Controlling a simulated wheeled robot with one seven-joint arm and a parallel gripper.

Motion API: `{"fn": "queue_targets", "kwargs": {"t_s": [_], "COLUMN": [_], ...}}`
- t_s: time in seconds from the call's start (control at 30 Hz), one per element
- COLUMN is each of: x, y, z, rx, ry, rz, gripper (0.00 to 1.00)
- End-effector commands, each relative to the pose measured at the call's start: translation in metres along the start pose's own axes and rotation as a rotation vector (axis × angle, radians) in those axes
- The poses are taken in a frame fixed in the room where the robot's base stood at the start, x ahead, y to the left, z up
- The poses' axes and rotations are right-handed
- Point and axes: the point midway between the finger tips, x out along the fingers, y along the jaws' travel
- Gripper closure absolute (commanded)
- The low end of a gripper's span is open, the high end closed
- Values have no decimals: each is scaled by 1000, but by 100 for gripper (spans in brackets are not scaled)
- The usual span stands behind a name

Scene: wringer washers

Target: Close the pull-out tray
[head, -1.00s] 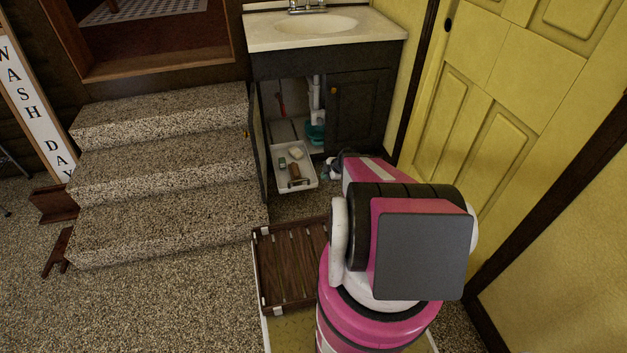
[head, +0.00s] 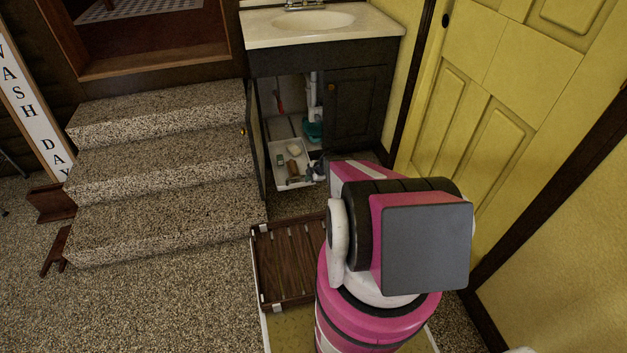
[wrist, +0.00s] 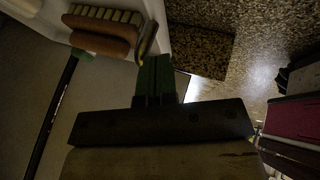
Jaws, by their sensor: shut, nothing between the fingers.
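The white pull-out tray (head: 278,184) sticks out from the open lower cabinet under the sink. It holds a wooden-backed brush (head: 293,168), a pale bar and small items. My gripper (head: 316,168) is at the tray's front right corner, partly hidden by my arm. In the wrist view, the green fingertips (wrist: 154,64) are together with nothing between them. They are close to the end of the tray's pale wall (wrist: 158,22), and I cannot tell whether they touch it. The brush (wrist: 98,36) lies inside the tray beside that wall.
The open left cabinet door (head: 257,145) stands along the tray's left side, by the speckled steps (head: 160,170). The right door (head: 352,110) is shut. White piping and a teal item (head: 313,130) are inside the cabinet. A yellow door (head: 490,110) stands to the right.

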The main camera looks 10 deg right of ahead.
Motion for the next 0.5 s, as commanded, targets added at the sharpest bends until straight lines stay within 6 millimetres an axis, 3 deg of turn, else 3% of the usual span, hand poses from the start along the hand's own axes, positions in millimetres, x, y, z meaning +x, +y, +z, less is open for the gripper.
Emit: {"fn": "queue_targets", "kwargs": {"t_s": [0.5], "x": [4], "y": [7], "z": [1], "rx": [1], "ry": [0], "rz": [0], "gripper": [100]}}
